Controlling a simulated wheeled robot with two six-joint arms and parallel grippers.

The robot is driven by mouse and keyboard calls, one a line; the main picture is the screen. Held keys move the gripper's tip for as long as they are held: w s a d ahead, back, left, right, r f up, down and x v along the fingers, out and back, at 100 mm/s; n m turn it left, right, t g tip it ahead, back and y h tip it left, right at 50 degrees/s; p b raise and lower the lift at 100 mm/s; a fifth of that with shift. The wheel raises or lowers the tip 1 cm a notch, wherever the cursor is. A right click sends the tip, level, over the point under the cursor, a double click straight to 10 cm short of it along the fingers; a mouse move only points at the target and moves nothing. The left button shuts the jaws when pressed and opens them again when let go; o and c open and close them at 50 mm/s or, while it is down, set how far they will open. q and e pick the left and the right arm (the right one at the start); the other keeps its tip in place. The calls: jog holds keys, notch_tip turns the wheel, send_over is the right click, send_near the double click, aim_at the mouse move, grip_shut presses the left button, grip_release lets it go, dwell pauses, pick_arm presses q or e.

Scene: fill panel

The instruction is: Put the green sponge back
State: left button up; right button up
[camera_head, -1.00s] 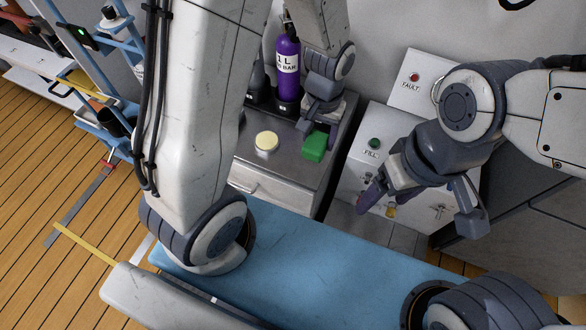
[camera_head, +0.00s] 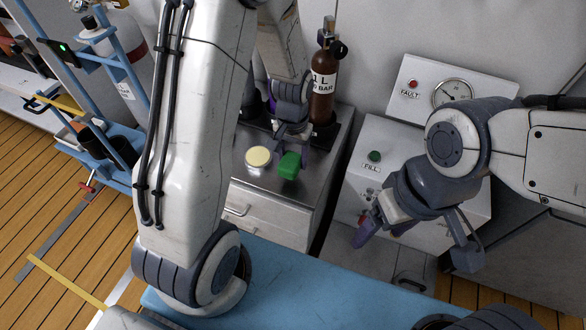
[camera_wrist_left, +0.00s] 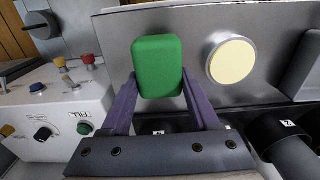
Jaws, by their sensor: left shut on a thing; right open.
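The green sponge (camera_head: 289,166) is between the fingers of my left gripper (camera_head: 291,152), which is shut on it. The sponge is over the metal cabinet top, just right of a pale yellow round disc (camera_head: 258,157). I cannot tell whether it touches the surface. In the left wrist view the sponge (camera_wrist_left: 158,66) stands out past both purple fingers, with the disc (camera_wrist_left: 231,60) apart to its right. My right gripper (camera_head: 416,243) is open and empty in front of the white fill panel.
A dark red bottle (camera_head: 323,85) stands behind my left gripper. The fill panel (camera_head: 350,205) has a green FILL button (camera_head: 375,156), with a gauge (camera_head: 453,93) above. A blue surface (camera_head: 290,285) lies in front. A blue cart (camera_head: 100,150) stands left.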

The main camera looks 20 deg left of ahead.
aim_at(293, 167)
pick_arm(q)
notch_tip(293, 167, down, 4)
jog(key=shift+f+b, duration=0.1)
jog(key=shift+b, duration=1.05)
jog(key=o, duration=1.2)
